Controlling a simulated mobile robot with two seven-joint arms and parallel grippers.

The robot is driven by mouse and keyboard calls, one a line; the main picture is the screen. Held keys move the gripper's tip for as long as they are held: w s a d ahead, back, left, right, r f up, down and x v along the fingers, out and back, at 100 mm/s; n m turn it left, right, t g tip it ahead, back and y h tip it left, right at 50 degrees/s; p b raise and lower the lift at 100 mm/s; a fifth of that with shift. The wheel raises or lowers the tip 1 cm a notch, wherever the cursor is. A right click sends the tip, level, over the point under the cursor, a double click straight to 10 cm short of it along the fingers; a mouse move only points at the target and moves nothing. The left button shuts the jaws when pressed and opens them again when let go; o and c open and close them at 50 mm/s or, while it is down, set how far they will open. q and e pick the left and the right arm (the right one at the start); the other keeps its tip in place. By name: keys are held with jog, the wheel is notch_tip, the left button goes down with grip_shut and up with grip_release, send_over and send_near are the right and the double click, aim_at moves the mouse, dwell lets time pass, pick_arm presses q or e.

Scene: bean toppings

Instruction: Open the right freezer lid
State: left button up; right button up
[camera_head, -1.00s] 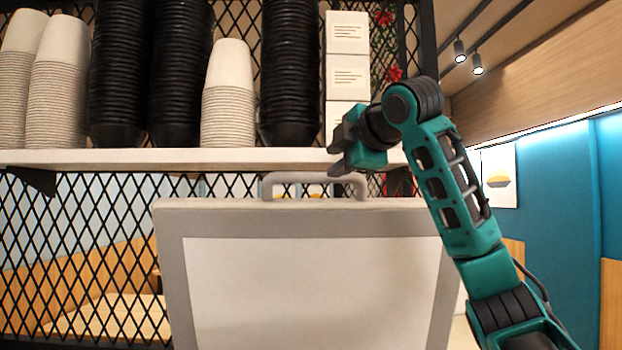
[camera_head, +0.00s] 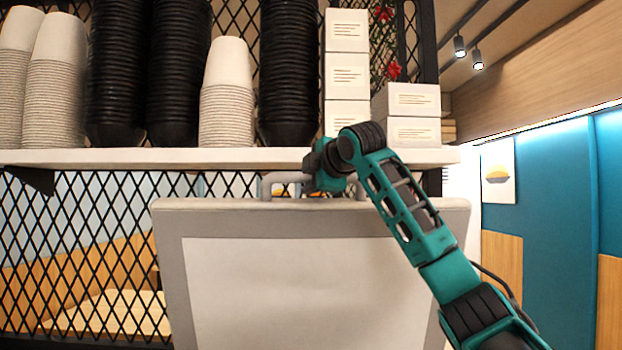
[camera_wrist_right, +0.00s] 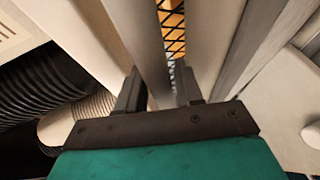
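The freezer lid (camera_head: 168,270) stands raised in front of me in the head view, a grey frame around a white panel. Its grey loop handle (camera_head: 272,183) is on the top edge. My right gripper (camera_head: 308,182) is at the handle's middle, hiding part of it. In the right wrist view, the two dark fingers (camera_wrist_right: 160,92) are apart, one on either side of a grey bar (camera_wrist_right: 150,50) that looks like the handle. A narrow gap shows beside the bar, and I see no firm grip. My left gripper is not in view.
A white shelf (camera_head: 100,158) runs just behind and above the handle. It carries black bowl stacks (camera_head: 180,70), pale cup stacks (camera_head: 227,105) and white boxes (camera_head: 346,75). Black mesh (camera_head: 90,260) stands behind. Open room lies to the right, before a blue wall (camera_head: 560,200).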

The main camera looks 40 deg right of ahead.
grip_shut()
jog(key=shift+s+a+f, duration=0.1)
jog(key=shift+a+f, duration=0.05)
jog(key=s+a+f+t+b, duration=0.1)
jog(key=s+a+f+b, duration=0.2)
jog(key=s+a+b, duration=0.2)
jog(key=shift+s+a+n+b, duration=0.35)
jog(key=shift+s+b, duration=0.35)
jog(key=shift+s, duration=0.2)
grip_release()
